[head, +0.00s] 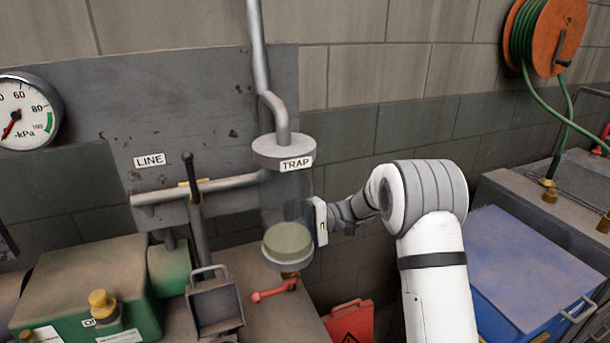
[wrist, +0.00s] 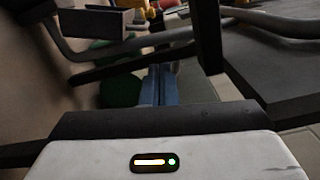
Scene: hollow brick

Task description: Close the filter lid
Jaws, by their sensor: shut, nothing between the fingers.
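A square grey housing (head: 215,303) with a bar handle at its top edge stands in the lower middle of the head view. It seems to be the filter with its lid tilted up, but I cannot tell lid from body surely. A grey box-like part at the upper left of the wrist view (wrist: 100,22) may be the same thing. My gripper (wrist: 162,75) is shut and empty. In the head view its white body (head: 320,222) is right of the grey housing and higher, beside the clear trap; its fingers are hidden there.
The glass trap (head: 287,242) hangs from a pipe, with a red valve handle (head: 272,291) below. A lever (head: 193,185) rises behind the housing. A green pump (head: 95,285) is at left, a red sign (head: 350,320) and blue bin (head: 520,260) at right.

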